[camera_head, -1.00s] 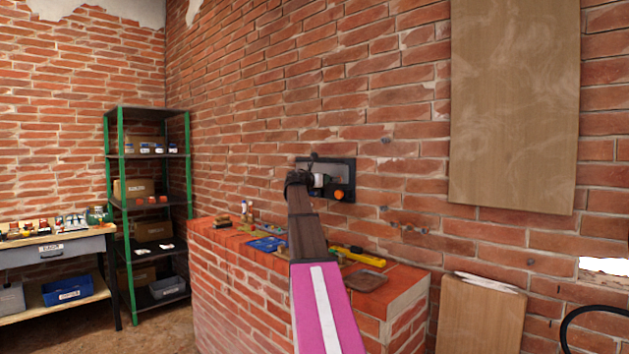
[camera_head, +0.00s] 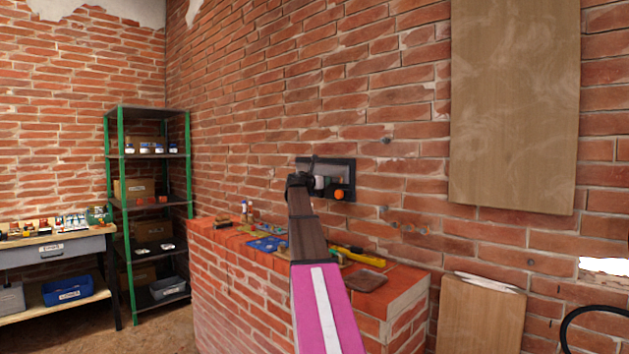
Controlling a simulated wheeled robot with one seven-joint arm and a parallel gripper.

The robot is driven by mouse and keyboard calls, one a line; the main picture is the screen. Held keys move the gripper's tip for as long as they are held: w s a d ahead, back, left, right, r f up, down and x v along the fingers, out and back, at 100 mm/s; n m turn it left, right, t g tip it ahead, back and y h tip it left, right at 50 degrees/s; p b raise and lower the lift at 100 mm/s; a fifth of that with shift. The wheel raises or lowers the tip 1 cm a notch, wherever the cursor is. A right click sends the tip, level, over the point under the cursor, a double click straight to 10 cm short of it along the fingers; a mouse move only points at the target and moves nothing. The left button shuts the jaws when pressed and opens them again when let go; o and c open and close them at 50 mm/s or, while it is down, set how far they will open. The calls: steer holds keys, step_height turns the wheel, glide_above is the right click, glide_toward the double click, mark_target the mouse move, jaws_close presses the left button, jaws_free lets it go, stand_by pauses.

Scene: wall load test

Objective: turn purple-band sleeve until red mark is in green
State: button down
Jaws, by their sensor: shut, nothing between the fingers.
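A dark rectangular plate (camera_head: 345,170) is fixed to the brick wall, with a pale part (camera_head: 319,183) and an orange knob (camera_head: 340,195) on its front. My arm, with a pink link, reaches up to the left part of the plate. My gripper (camera_head: 302,180) is small and dark there, in front of the plate's left side; its fingers are too small to make out, but it holds nothing I can see. The purple-band sleeve, the red mark and the green zone cannot be made out; my arm may hide them.
A brick ledge below the plate holds a blue tray (camera_head: 268,244), a yellow tool (camera_head: 360,256) and a brown dish (camera_head: 365,281). A wooden board (camera_head: 513,100) is on the wall at right. A green-posted shelf (camera_head: 120,220) stands at left.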

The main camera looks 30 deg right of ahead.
steer(key=shift+f, duration=0.35)
stand_by(0.3)
steer(key=shift+s+a, duration=0.1)
steer(key=shift+a, duration=0.3)
steer(key=shift+a, duration=0.1)
steer(key=v, duration=0.7)
stand_by(0.5)
stand_by(0.3)
